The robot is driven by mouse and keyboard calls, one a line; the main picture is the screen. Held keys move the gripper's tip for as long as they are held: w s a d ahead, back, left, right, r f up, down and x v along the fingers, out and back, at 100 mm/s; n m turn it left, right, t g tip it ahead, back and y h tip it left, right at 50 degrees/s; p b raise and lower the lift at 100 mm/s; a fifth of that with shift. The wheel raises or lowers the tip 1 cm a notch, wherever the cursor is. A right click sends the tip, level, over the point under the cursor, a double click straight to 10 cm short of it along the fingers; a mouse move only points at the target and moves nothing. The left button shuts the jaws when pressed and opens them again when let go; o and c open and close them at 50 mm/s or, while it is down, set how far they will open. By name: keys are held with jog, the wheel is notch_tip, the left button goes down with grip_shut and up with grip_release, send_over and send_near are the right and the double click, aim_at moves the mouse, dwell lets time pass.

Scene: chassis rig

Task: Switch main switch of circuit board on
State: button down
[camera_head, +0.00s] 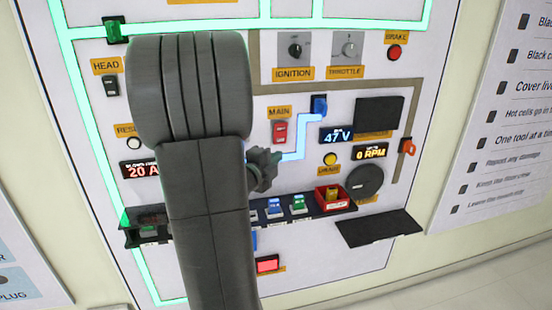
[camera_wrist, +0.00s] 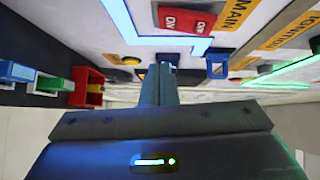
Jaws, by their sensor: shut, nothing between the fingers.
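The main switch (camera_head: 281,132) is a small red rocker under an orange MAIN label (camera_head: 279,112) on the white circuit board (camera_head: 225,75). In the wrist view the red switch (camera_wrist: 188,19) is at the upper middle, with white lettering on its two halves. I cannot tell for sure which half is pressed in. My gripper (camera_head: 276,157) is just below the switch in the head view, partly hidden behind my arm. In the wrist view my gripper (camera_wrist: 163,68) is shut and empty, its tips close to the board and apart from the switch.
A blue connector (camera_head: 319,106) sits right of the switch, on a glowing blue line. A ledge (camera_head: 300,212) with blue, green and red parts juts out below. A dark shelf (camera_head: 380,228) sticks out at the lower right. A voltage display (camera_head: 337,136) reads 47 V.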

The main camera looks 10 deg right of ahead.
jog(key=s+a+f+b, duration=0.1)
jog(key=s+a, duration=0.4)
jog(key=shift+f, duration=0.15)
jog(key=shift+d, duration=0.1)
